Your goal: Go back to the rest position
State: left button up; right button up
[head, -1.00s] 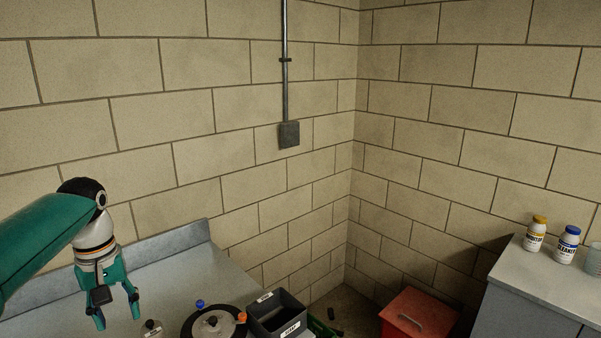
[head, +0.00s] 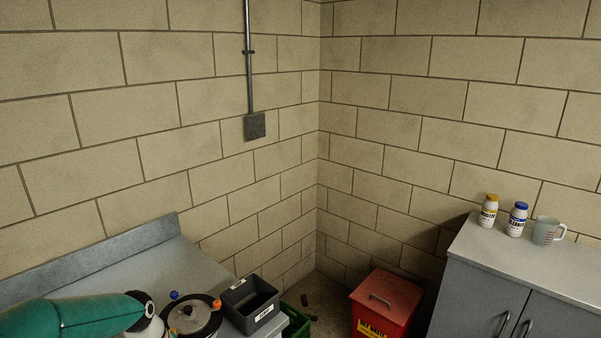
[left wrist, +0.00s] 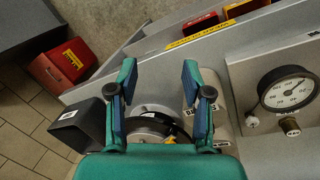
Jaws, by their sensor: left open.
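My left arm comes in low from the left in the head view, with its wrist at the bottom edge and its jaws out of that frame. In the left wrist view my left gripper (left wrist: 158,72) is open, its two green fingers apart with nothing held between them. It is above the grey bench (head: 120,272), over a round black-rimmed vessel (left wrist: 150,112) that the gripper body partly hides. The vessel (head: 190,316) also shows in the head view, with blue and orange fittings. My right gripper is in neither view.
A dark open bin (head: 251,306) stands beside the vessel, with a green crate (head: 296,322) behind it. A red waste box (head: 385,302) stands on the floor. A grey cabinet (head: 476,290) at right carries two bottles and a jug (head: 545,231). The left wrist view shows a gauge (left wrist: 288,89).

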pick_arm(q)
jog(key=s+d+f+m+h, duration=0.1)
jog(key=s+d+f, duration=0.3)
jog(key=d+f, duration=0.25)
jog(key=s+d+f+m+h, duration=0.1)
jog(key=s+d+f, duration=0.4)
jog(key=f, duration=0.3)
jog(key=s+d+f, duration=0.2)
jog(key=s, duration=0.3)
jog(key=s+d+f, duration=0.3)
jog(key=s, duration=0.3)
notch_tip(320, 180, down, 10)
jog(key=b, duration=1)
jog(key=shift+s+a+r, duration=0.15)
jog(key=shift+s+a, duration=0.05)
jog(key=shift+s, duration=0.1)
